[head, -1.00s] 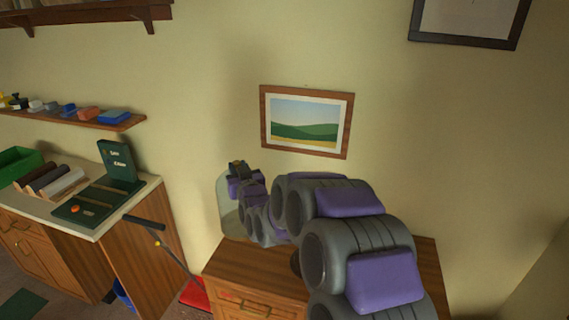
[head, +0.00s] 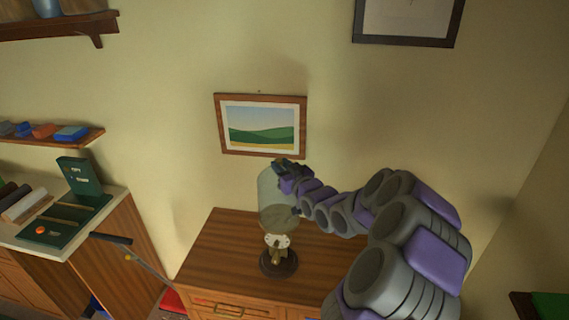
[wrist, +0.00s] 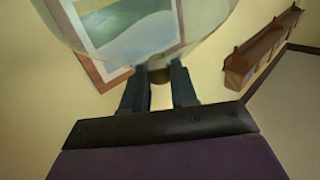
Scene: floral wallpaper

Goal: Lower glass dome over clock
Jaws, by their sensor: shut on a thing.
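The glass dome (head: 272,195) is clear and upright over the dresser top in the head view. The clock (head: 278,252), with a pale round face and a dark round base, stands on the dresser (head: 215,250). The dome's lower rim appears just above the clock face; I cannot tell whether the rim surrounds the clock's top. My gripper (head: 284,168) is at the top of the dome. In the wrist view my gripper (wrist: 160,82) is shut on the dome's dark knob (wrist: 160,75), with the glass (wrist: 140,45) spreading beyond it.
A framed landscape picture (head: 262,125) hangs on the wall behind the dome. A worktop (head: 90,225) with a green box-like stand (head: 75,175) is at left, with a dark-handled rod (head: 112,239) beside it. The dresser top left of the clock is clear.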

